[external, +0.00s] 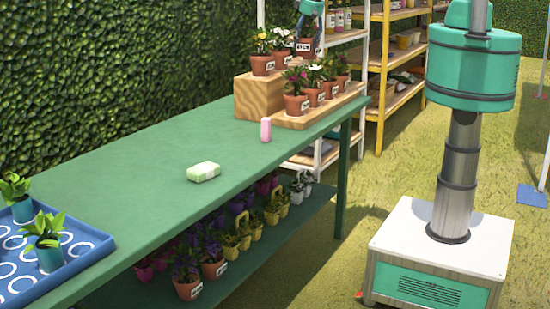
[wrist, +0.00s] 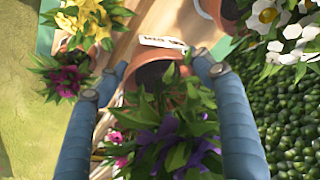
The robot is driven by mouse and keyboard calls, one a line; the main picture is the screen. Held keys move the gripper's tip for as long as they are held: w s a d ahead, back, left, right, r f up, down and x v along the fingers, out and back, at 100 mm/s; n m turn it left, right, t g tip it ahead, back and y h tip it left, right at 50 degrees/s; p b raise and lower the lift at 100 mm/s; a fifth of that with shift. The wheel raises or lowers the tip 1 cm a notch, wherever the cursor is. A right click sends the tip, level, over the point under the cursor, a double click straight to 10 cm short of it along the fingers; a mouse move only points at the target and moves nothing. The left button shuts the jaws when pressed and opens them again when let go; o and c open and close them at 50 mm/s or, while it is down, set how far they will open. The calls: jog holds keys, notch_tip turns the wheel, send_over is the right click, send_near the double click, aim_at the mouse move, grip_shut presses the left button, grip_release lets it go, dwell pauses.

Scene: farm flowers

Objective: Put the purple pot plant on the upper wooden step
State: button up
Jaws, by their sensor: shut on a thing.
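The purple pot plant is a terracotta pot (wrist: 153,74) with purple flowers (wrist: 160,140), green leaves and a white label. My gripper (wrist: 162,70) is shut on this pot, one blue finger on each side. In the external view my gripper (external: 309,12) is at the top, over the held pot (external: 306,48) at the back of the upper wooden step (external: 257,98). I cannot tell whether the pot's base touches the step. Its flowers are mostly hidden in the external view.
Yellow-flowered (external: 262,66) and white-flowered (external: 281,60) pots stand on the upper step beside the held pot. Several pots stand on the lower wooden step (external: 288,122).

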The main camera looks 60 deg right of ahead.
jog(key=shift+w+d+f, duration=0.1)
jog(key=shift+w+d, duration=0.05)
jog(key=shift+w, duration=0.95)
jog(key=shift+w+d+f, duration=0.1)
jog(key=shift+w, duration=1)
jog(key=shift+f+p, duration=0.5)
jog(key=shift+f, duration=1.2)
jog(key=shift+f, duration=0.15)
jog(key=o, duration=1.5)
jog(key=shift+s, duration=0.1)
jog(key=shift+o, duration=0.2)
jog(key=shift+b+v, duration=0.4)
jog(key=shift+v, duration=5.7)
